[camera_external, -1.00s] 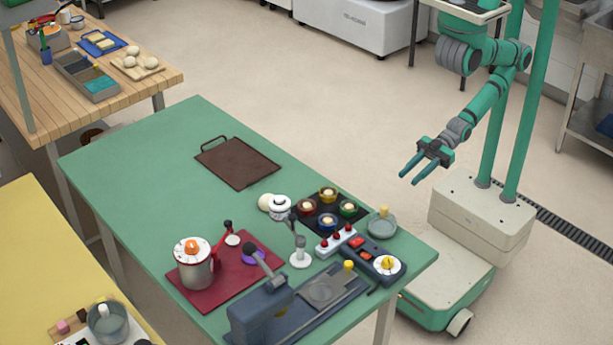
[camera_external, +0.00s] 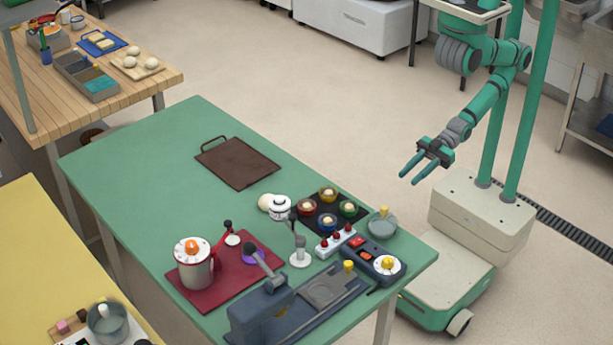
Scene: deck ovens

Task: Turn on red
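A dark square board (camera_external: 328,228) on the green table holds several round pieces with pale centres: a red one (camera_external: 307,207), a yellow one (camera_external: 328,194), a blue one (camera_external: 327,222) and a green one (camera_external: 348,208). Whether anything is lit cannot be told. My gripper (camera_external: 409,176) is open and empty, raised beyond the table's right edge, apart from all these things.
A glass bowl (camera_external: 382,224) stands near the right edge. A small white lamp-like stand (camera_external: 300,257), a slate-blue machine (camera_external: 262,310) and a pot (camera_external: 195,268) on a red mat (camera_external: 223,290) crowd the near end. A brown tray (camera_external: 237,164) lies farther back; the table's far left is clear.

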